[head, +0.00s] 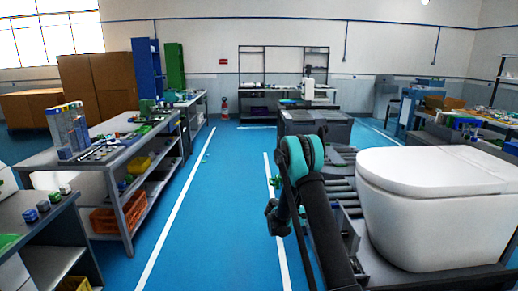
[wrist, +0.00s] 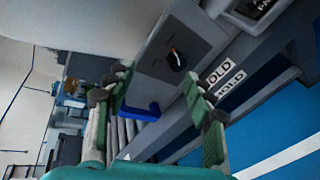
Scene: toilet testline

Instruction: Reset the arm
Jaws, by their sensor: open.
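My arm (head: 318,215) reaches forward from the bottom of the head view, bent at a teal joint (head: 300,155). Its far end hangs low beside the roller conveyor, and the fingers cannot be made out there. In the wrist view my gripper (wrist: 158,78) is open, with green-padded fingers wide apart and nothing between them. Beyond the fingers is a grey panel with a black knob (wrist: 176,61).
A white toilet (head: 435,205) sits on the conveyor (head: 345,190) right of my arm. Shelved workbenches (head: 125,165) stand at left. A dark grey bin (head: 315,128) stands ahead.

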